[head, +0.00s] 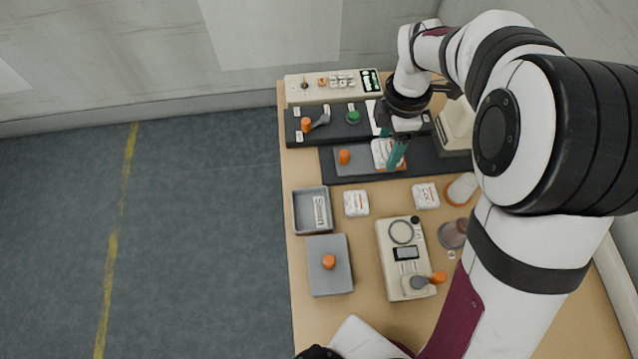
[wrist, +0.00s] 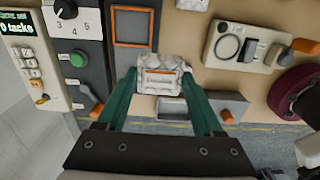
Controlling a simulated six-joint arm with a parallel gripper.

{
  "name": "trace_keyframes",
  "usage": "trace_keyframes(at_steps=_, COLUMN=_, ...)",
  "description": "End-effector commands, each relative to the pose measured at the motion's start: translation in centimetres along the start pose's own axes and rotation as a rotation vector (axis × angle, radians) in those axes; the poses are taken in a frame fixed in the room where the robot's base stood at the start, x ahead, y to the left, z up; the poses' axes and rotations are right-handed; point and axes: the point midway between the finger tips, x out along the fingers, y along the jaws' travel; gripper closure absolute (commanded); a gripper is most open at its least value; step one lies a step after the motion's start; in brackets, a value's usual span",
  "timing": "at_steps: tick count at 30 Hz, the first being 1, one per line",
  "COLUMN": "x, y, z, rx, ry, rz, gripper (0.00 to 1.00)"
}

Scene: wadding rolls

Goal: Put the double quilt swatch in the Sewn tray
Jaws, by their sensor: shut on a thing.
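My gripper (head: 397,153) is shut on a white quilted swatch (head: 383,150) over the dark mat in the head view. In the wrist view the swatch (wrist: 160,75) sits between the tips of my two teal fingers (wrist: 160,88). It has a label with an orange mark, too small to read. The grey open Sewn tray (head: 297,212) stands near the table's left edge, in front of and to the left of my gripper, and looks empty. It also shows in the wrist view (wrist: 172,108), beyond the held swatch.
Two other white swatches lie on the table, one right of the tray (head: 356,203) and one farther right (head: 426,196). A grey box with an orange knob (head: 329,280) stands in front of the tray. A beige device (head: 391,240) is to its right. An orange outline (wrist: 133,43) marks the dark mat.

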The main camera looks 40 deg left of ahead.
Motion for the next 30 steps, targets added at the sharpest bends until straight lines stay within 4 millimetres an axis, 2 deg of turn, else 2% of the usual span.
trace_keyframes(at_steps=3, x=0.1, y=-4.4, z=-2.4, rx=-0.002, ry=0.0, rz=0.002, gripper=0.93)
trace_keyframes(at_steps=6, x=0.4, y=-7.4, z=-3.6, rx=0.001, ry=0.001, rz=0.003, gripper=0.93)
trace_keyframes(at_steps=9, x=0.8, y=-8.8, z=-4.5, rx=0.002, ry=0.001, rz=0.003, gripper=0.93)
trace_keyframes(at_steps=11, x=1.6, y=-8.8, z=-5.7, rx=-0.001, ry=0.002, rz=0.001, gripper=0.93)
trace_keyframes(at_steps=18, x=6.0, y=-6.5, z=-12.7, rx=-0.002, ry=0.002, rz=0.0, gripper=0.93)
trace_keyframes(at_steps=21, x=7.1, y=-5.9, z=-14.5, rx=0.001, ry=0.002, rz=0.001, gripper=0.93)
trace_keyframes(at_steps=24, x=8.0, y=-5.6, z=-15.3, rx=0.003, ry=0.001, rz=0.001, gripper=0.93)
trace_keyframes(at_steps=30, x=11.5, y=-5.6, z=-15.4, rx=0.005, ry=0.001, rz=0.0, gripper=0.93)
